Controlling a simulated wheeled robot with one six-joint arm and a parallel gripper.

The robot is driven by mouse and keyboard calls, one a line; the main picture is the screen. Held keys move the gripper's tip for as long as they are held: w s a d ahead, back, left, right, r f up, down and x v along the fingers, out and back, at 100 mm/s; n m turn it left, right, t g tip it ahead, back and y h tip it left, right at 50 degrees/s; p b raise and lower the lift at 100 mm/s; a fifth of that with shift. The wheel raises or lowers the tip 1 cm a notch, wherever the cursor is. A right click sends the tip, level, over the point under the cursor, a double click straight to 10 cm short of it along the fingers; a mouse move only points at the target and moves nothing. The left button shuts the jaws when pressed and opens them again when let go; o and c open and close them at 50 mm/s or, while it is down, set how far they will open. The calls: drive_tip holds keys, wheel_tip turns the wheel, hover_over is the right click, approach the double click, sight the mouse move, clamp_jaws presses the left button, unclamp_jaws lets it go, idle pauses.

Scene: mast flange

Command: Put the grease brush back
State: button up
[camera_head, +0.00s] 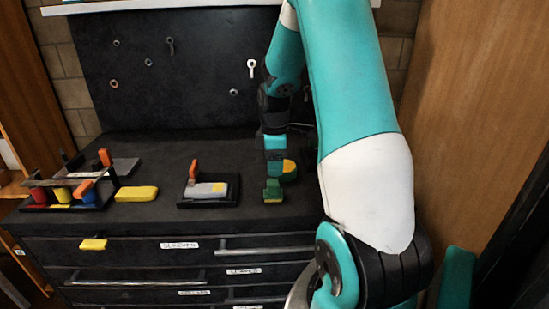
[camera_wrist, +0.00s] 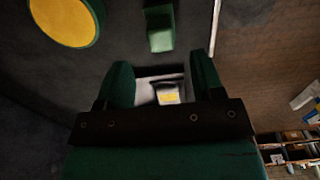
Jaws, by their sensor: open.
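I cannot tell for sure which thing is the grease brush. A grey piece with a yellow patch (camera_head: 207,190) and an upright orange handle (camera_head: 193,172) sits in a low black tray (camera_head: 208,204) on the bench. A green block (camera_head: 273,191) stands near the bench front, beside a yellow round piece with green on it (camera_head: 289,168). In the wrist view, the yellow disc (camera_wrist: 62,18) and green block (camera_wrist: 160,28) lie beyond my gripper (camera_wrist: 161,62). It is open, with a pale piece with a yellow patch (camera_wrist: 168,97) visible between its fingers, apparently farther off.
A rack with coloured cups (camera_head: 62,195) stands at the left, beside a yellow block (camera_head: 136,193). A black pegboard (camera_head: 180,70) rises behind. Drawers with bar handles (camera_head: 265,251) are below; a small yellow piece (camera_head: 92,245) shows there.

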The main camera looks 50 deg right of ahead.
wheel_tip(320, 180, up, 2)
drive_tip(key=shift+r, duration=0.1)
drive_tip(key=shift+a+r, duration=0.1)
drive_tip(key=shift+a, duration=0.05)
drive_tip(key=a+r+t+y, duration=0.1)
drive_tip(key=a+r, duration=0.2)
drive_tip(key=a, duration=0.8)
drive_tip(key=a+r+y, duration=0.1)
drive_tip(key=a+r, duration=0.2)
drive_tip(key=a, duration=0.7)
drive_tip(key=s+a+r+y, duration=0.1)
drive_tip(key=s+a, duration=0.6)
drive_tip(key=a, duration=0.1)
drive_tip(key=s+a+r+m+g+y, duration=0.1)
drive_tip(key=s+a+r, duration=0.1)
drive_tip(key=s+a, duration=0.6)
drive_tip(key=shift+a+r, duration=0.25)
drive_tip(key=shift+a, duration=0.4)
